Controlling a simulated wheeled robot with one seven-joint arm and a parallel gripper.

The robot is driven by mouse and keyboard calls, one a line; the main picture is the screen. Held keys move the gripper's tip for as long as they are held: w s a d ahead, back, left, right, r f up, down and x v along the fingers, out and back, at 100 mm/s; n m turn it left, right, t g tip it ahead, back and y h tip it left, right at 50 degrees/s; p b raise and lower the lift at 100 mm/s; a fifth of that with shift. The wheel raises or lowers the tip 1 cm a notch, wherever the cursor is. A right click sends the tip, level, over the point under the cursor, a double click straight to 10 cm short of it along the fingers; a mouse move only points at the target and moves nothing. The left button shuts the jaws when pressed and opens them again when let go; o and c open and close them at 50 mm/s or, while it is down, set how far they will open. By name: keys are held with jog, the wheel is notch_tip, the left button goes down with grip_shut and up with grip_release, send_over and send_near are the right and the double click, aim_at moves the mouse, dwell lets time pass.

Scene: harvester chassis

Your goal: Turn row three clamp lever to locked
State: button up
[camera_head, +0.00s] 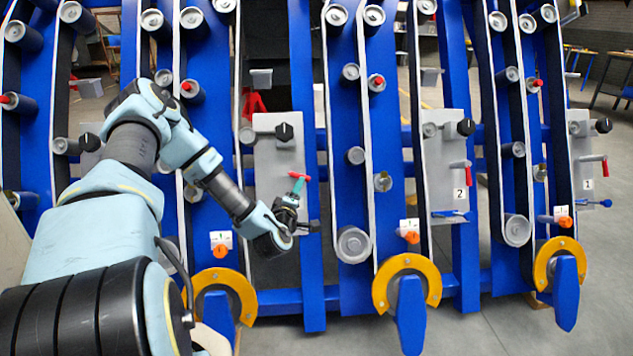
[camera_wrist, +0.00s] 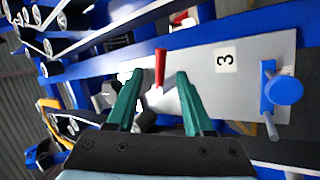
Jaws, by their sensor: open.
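The row three plate (camera_wrist: 205,85) is grey and carries a label "3" (camera_wrist: 226,60). A lever with a red handle (camera_wrist: 160,62) stands on it, and its red end also shows in the head view (camera_head: 300,176). My gripper (camera_wrist: 159,78) is open, with one teal finger on each side of this lever. The lever lies between the fingers with a gap on both sides. In the head view my gripper (camera_head: 297,190) is at the lower part of the plate (camera_head: 268,165) and hides part of it. No locked marking is legible.
A blue lever with a round knob (camera_wrist: 284,91) is at the plate's right end in the wrist view. A black knob (camera_head: 284,131) is at the plate's top. Blue frame bars (camera_head: 306,60) and rollers flank the plate. Plate 2 (camera_head: 445,150) is to the right.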

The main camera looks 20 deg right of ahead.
aim_at(304, 176)
jog(key=shift+n+t, duration=0.3)
jog(key=shift+n, duration=0.2)
jog(key=x, duration=1.1)
jog(key=shift+w+d+f, duration=0.1)
jog(key=shift+f, duration=0.1)
jog(key=shift+c, duration=0.3)
grip_shut()
dwell(0.3)
